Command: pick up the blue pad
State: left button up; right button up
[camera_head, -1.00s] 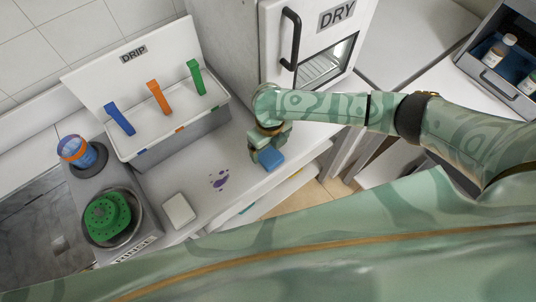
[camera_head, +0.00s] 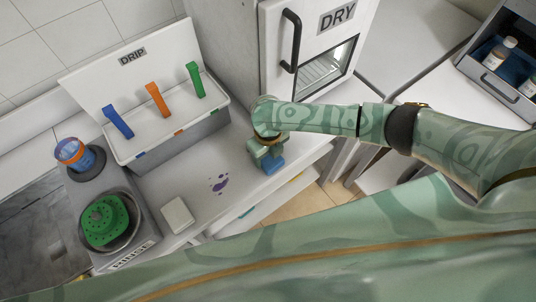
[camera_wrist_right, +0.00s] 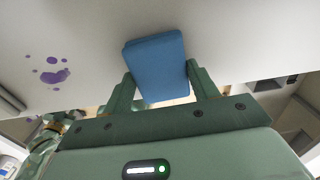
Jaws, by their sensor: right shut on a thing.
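The blue pad (camera_head: 273,165) is a small block at the right end of the white counter, near its front edge. My right gripper (camera_head: 268,157) is over it, and its fingers are on the pad. In the right wrist view the blue pad (camera_wrist_right: 156,66) sits between the two green fingers of my right gripper (camera_wrist_right: 162,88), which is shut on it. Whether the pad still touches the counter I cannot tell. My left gripper is not in view.
Purple spots (camera_head: 218,183) mark the counter left of the pad. A white pad (camera_head: 178,215) lies further left. The DRIP box (camera_head: 180,135) with coloured handles stands behind, and the DRY cabinet (camera_head: 310,50) stands behind my right arm. A green strainer (camera_head: 106,222) sits far left.

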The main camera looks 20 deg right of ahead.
notch_tip(320, 180, up, 3)
jog(key=shift+w+r+p, duration=0.1)
jog(key=shift+r+p, duration=0.05)
jog(key=shift+p, duration=0.4)
jog(key=s+a+r+p, duration=0.3)
jog(key=s+a+r, duration=0.6)
jog(key=s, duration=0.2)
jog(key=shift+r, duration=0.3)
jog(key=shift+o, duration=0.3)
jog(key=shift+w, duration=0.1)
